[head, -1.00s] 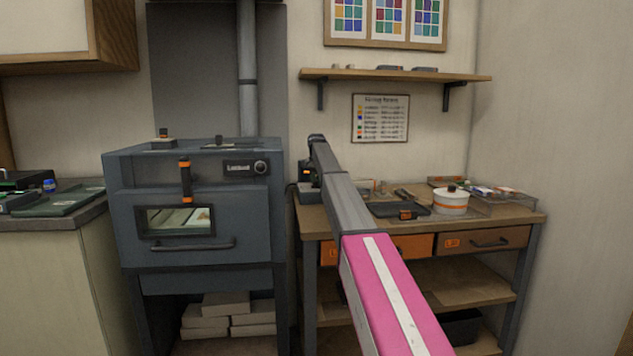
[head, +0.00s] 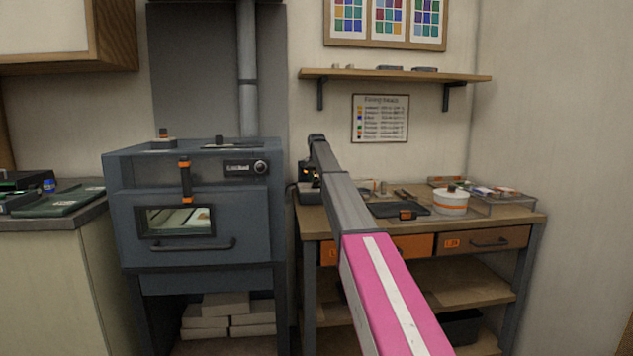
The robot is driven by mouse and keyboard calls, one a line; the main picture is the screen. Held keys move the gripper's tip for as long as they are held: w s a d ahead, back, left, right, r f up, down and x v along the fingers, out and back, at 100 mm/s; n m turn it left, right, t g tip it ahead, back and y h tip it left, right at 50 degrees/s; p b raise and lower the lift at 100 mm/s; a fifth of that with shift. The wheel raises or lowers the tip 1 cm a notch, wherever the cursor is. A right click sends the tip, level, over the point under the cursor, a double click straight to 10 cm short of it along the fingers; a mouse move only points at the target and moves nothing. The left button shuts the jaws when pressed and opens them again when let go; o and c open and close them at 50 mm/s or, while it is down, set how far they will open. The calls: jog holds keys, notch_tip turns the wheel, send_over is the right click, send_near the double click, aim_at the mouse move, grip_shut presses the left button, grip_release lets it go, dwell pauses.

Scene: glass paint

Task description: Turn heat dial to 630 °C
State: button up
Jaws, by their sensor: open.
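The blue-grey kiln (head: 190,262) stands at left centre, with its door shut. A round dark knob (head: 260,167) with a pale rim sits on its upper right front, beside a small dark display (head: 238,168) whose lettering is too small to read surely. My arm reaches up from the lower right to the bench's left end. My gripper (head: 308,174) hangs at its far end, small, dark with orange marks, partly hidden by the arm. It is open, right of the kiln and close above a dark box (head: 309,194) on the bench. No dial numbers are readable.
The wooden bench (head: 520,221) holds a white pot (head: 451,203), a dark tray (head: 386,210) and small tools. A firing chart (head: 380,118) hangs above it, under a shelf (head: 455,76). A counter (head: 80,215) stands left of the kiln.

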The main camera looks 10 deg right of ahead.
aim_at(316, 181)
notch_tip(316, 181, up, 11)
jog(key=shift+f, duration=0.2)
dwell(0.4)
